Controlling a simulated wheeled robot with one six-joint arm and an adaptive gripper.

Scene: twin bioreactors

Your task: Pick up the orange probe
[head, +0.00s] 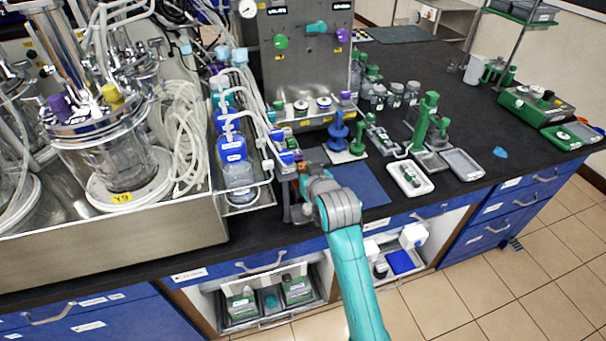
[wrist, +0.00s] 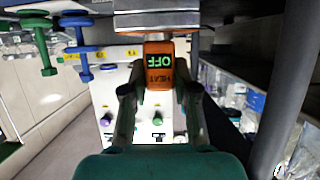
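My gripper (wrist: 160,92) is seen from behind in the wrist view, with its two dark fingers apart. Past the fingertips, in the gap between them, is an orange block (wrist: 160,62) with a lit green "OFF" and the word "HEAT" on its face. I see no clear contact between fingers and block. I cannot make out a separate orange probe in either view. In the head view my wrist (head: 338,206) is low at the bench's front edge and hides most of the gripper. A small orange patch (head: 303,167) shows just behind it.
A blue mat (head: 362,184) lies just right of my wrist. A blue stand (head: 338,131) and a white tray (head: 410,179) are behind and right. The steel tray of bioreactors (head: 110,240) fills the left.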

